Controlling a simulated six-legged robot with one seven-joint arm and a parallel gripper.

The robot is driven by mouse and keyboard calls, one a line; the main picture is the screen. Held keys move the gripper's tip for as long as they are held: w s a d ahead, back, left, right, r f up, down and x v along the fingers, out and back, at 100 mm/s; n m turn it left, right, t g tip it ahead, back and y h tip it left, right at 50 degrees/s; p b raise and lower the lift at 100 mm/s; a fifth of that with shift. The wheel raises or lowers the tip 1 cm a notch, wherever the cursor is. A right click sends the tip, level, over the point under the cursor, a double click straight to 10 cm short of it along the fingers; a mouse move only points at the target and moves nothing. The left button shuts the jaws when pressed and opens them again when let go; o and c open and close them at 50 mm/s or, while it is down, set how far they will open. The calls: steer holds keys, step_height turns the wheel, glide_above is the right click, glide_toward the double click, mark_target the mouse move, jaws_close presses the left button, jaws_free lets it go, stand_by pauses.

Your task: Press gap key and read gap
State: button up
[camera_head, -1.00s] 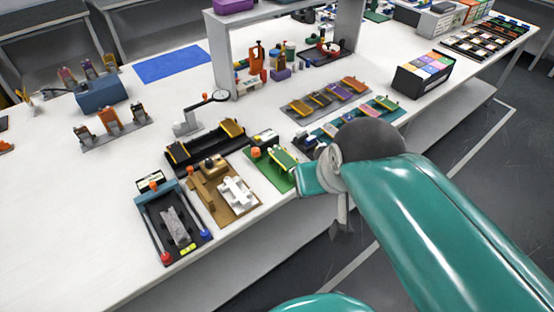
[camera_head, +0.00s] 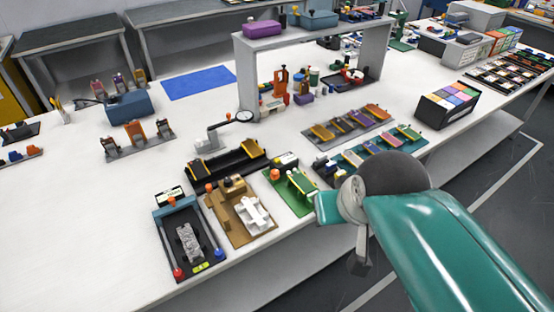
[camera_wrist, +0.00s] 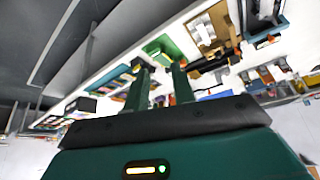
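A green fixture (camera_head: 292,192) with an orange knob (camera_head: 275,175) and a small display box (camera_head: 286,160) stands near the bench's front edge. Left of it is a tan fixture (camera_head: 232,222) with a white part. Further left is a blue-framed device (camera_head: 190,245) with its own display (camera_head: 170,196) and orange knob. Which control is the gap key cannot be told, and no reading is legible. My gripper (camera_wrist: 162,68) shows two separated, empty fingers in the wrist view, pointing toward the bench; the green fixture (camera_wrist: 165,48) appears beyond them.
A black tray with yellow ends (camera_head: 226,166) and a magnifier stand (camera_head: 214,138) lie behind the fixtures. A white shelf (camera_head: 312,37) stands at the back. Several small coloured fixtures (camera_head: 380,155) are to the right. The bench's left front is bare.

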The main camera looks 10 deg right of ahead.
jaws_close()
stand_by(1.4)
